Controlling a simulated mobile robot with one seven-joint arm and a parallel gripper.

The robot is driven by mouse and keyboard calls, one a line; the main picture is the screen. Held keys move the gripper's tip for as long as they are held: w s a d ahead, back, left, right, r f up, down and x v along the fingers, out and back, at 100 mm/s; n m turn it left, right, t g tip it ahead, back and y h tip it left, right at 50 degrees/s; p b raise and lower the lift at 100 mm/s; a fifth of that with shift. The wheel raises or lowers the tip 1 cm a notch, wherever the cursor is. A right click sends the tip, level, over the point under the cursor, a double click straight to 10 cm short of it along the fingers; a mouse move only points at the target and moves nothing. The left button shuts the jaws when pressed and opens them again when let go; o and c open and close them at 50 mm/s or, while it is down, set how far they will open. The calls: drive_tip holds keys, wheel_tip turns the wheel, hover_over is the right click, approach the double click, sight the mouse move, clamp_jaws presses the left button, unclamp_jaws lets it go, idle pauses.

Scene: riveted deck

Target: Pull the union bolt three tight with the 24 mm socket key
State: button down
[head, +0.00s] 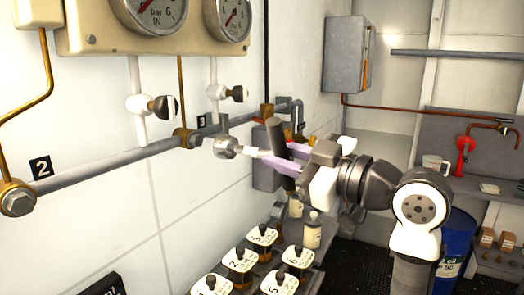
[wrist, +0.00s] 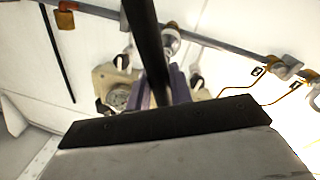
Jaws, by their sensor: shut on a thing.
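The socket key has a long dark handle (head: 276,140) set crosswise and a silver shaft with a round socket (head: 226,147) at its left end. My gripper (head: 272,158), with pale purple fingers, is shut on the key. In the wrist view the dark handle (wrist: 148,45) crosses in front of the fingers (wrist: 164,90), and the socket (wrist: 170,40) points at the wall pipe. Union bolt three (head: 188,138) is the brass fitting by the label 3 (head: 201,121). In the head view the socket appears right of it; I cannot tell whether they touch.
The grey pipe (head: 110,162) runs along the white wall, with the union bolt (head: 18,200) by label 2 at left. Gauges (head: 227,18) and two small valves (head: 158,106) sit above. Numbered square-topped containers (head: 238,262) stand below. A blue drum (head: 456,245) is at right.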

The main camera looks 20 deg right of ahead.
sight(257, 150)
drive_tip(key=shift+a+p+x, duration=0.25)
drive_tip(key=shift+p+x, duration=0.1)
drive_tip(key=shift+x, duration=1.9)
drive_tip(key=shift+a+f+n+b, duration=0.15)
drive_tip(key=shift+f+n+b, duration=0.15)
drive_tip(key=shift+f+b, duration=0.1)
drive_tip(key=n+b, duration=0.2)
drive_tip(key=n, duration=0.3)
drive_tip(key=shift+y, duration=0.4)
drive_tip(key=shift+a+f+n+b, duration=0.1)
drive_tip(key=shift+f+n+b, duration=0.05)
drive_tip(key=shift+n+b, duration=0.85)
drive_tip(key=shift+n+y+b, duration=0.4)
drive_tip(key=shift+n+b, duration=0.8)
drive_tip(key=n+b, duration=0.2)
drive_tip(key=n, duration=0.2)
drive_tip(key=shift+g+y, duration=0.3)
drive_tip(key=shift+y, duration=0.1)
drive_tip(key=n+b, duration=0.2)
drive_tip(key=n, duration=0.3)
drive_tip(key=shift+y, duration=0.3)
drive_tip(key=shift+f+x, duration=0.2)
drive_tip(key=shift+x, duration=1.1)
